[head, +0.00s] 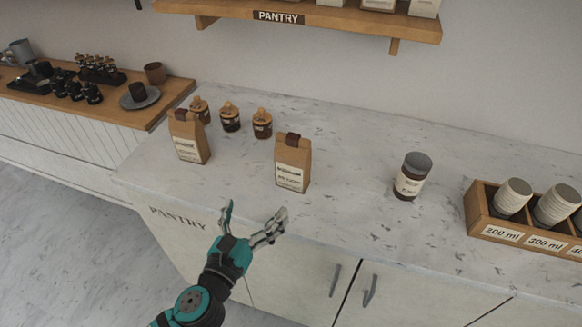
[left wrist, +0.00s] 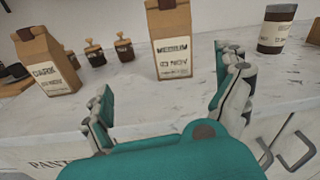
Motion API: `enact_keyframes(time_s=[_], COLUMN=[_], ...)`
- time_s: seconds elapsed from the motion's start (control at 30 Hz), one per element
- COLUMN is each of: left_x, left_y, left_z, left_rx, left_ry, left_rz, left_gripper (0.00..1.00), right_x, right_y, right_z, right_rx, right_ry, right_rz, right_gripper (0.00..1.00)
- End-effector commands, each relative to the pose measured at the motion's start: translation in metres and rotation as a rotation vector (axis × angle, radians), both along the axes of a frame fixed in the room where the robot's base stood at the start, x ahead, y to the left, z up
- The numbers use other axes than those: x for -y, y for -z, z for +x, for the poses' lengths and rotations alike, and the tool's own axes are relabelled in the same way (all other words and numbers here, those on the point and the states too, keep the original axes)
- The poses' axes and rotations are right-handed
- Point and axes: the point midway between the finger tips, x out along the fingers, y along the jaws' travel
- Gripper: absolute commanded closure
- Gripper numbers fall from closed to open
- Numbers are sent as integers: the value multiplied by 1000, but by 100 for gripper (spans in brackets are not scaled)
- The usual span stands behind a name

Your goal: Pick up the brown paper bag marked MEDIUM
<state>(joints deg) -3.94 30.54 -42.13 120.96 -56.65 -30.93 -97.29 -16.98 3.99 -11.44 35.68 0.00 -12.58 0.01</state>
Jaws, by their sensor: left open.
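My right gripper is not in view.
Several small jars (head: 230,117) stand behind the bags. A dark jar with a grey lid (head: 411,177) stands to the right, and a wooden cup box (head: 476,212) farther right. A pantry shelf (head: 330,21) hangs above. The counter before the MEDIUM bag is clear.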

Motion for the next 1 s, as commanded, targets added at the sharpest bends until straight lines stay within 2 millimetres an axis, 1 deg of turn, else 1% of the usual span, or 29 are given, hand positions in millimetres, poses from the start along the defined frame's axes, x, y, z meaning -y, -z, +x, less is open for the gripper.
enact_keyframes(time_s=[0.07,0.17,0.27,0.5,0.6,0.7,0.93,1.0], left_x=[8,14,21,41,49,54,60,65], left_y=[-6,-10,-12,-12,-11,-9,-10,-13], left_z=[-2,3,20,69,87,100,114,122], left_rx=[57,85,86,83,82,81,79,79], left_ry=[39,55,55,53,53,52,52,51], left_rz=[83,121,121,117,117,117,115,115], left_gripper=[0,0,0,0,0,0,0,0], right_x=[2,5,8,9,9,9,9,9], right_y=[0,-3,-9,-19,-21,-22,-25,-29], right_z=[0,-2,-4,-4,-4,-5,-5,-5], right_rx=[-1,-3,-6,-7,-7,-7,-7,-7], right_ry=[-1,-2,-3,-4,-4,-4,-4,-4], right_rz=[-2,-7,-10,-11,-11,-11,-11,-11], right_gripper=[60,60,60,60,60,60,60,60])
